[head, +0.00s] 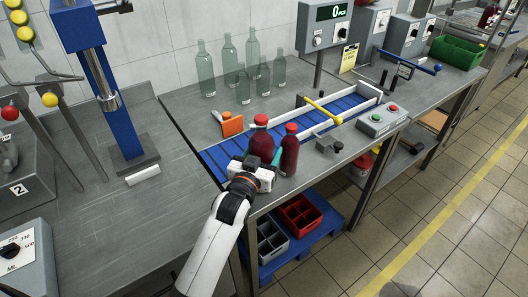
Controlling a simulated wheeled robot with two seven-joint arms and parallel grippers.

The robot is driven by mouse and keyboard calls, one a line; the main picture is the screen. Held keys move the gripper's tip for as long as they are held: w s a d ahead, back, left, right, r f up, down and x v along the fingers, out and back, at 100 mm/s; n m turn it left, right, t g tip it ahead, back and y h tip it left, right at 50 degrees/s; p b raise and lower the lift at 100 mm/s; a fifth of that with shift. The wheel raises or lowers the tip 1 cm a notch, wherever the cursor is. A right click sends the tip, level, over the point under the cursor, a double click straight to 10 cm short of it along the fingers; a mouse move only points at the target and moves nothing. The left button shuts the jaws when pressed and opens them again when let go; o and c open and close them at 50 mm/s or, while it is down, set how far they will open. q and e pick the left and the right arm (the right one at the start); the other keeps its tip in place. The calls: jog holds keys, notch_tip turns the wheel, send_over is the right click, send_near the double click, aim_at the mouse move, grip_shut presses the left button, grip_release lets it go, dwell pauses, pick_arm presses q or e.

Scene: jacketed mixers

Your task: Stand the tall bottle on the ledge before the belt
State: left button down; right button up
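Two dark red filled bottles with red caps stand close together at the near left part of the belt's front side. One is a broad-shouldered bottle (261,143), the other a slimmer bottle (289,154) to its right and nearer the front edge. My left gripper (266,170) is low at these bottles, with a teal finger pad showing between them. Its fingers are partly hidden, so I cannot tell whether it grips one. The blue belt (222,156) runs behind the bottles. The grey ledge (309,168) lies before it. My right gripper is out of view.
Several clear empty bottles (206,70) stand behind the belt. An orange-handled item (232,125) is left of it. A yellow bar (323,111) crosses the belt. A dark clamp (329,145) and a button box (384,119) occupy the ledge's right. Crates (299,214) sit below.

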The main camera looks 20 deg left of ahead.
pick_arm(q)
jog(key=shift+r, duration=0.15)
jog(key=c, duration=0.8)
grip_release()
jog(key=shift+f, duration=0.25)
jog(key=o, duration=0.4)
jog(key=shift+r, duration=0.15)
jog(key=s+b, duration=0.1)
jog(key=s, duration=1.1)
jog(key=shift+a, duration=0.45)
